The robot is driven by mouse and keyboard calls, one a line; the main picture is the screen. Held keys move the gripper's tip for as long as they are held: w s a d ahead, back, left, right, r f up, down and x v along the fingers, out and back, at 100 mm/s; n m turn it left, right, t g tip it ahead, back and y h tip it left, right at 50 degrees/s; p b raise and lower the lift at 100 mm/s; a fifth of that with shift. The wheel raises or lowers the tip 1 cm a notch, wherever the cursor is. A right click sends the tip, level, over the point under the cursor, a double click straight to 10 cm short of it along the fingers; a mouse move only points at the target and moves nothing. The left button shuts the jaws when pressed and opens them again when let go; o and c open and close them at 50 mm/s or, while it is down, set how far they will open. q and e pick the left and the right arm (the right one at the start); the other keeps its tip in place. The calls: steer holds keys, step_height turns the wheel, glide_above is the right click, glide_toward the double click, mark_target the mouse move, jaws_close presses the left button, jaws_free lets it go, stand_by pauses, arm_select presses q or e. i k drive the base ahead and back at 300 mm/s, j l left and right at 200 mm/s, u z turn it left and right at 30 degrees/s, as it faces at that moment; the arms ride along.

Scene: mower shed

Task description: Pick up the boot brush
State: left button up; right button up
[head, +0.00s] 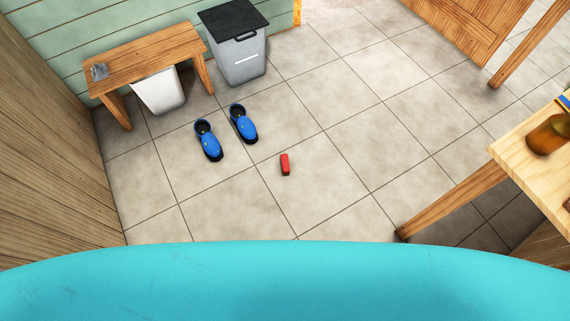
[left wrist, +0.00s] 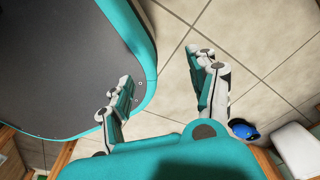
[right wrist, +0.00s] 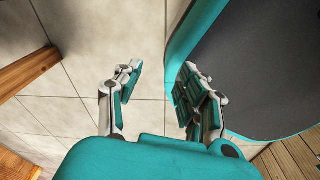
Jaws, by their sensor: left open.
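A small red block-shaped thing (head: 285,164), which I take for the boot brush, lies on the tiled floor in the head view. It is too small to make out bristles. It lies to the right of and nearer than a pair of blue shoes. My left gripper (left wrist: 165,78) shows in the left wrist view, open and empty, beside my own base. My right gripper (right wrist: 157,80) shows in the right wrist view, its fingers apart with nothing between them. Neither gripper is in the head view, and the brush is in neither wrist view.
The blue shoes (head: 227,133) stand on the floor. A wooden bench (head: 145,55) with a white bin (head: 162,92) under it and a grey lidded bin (head: 237,58) stand at the back wall. A wooden table (head: 510,150) is at the right. Floor around the brush is clear.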

mark_target(284, 158)
steer(key=i+j+z, duration=0.2)
steer(key=i+j, duration=0.55)
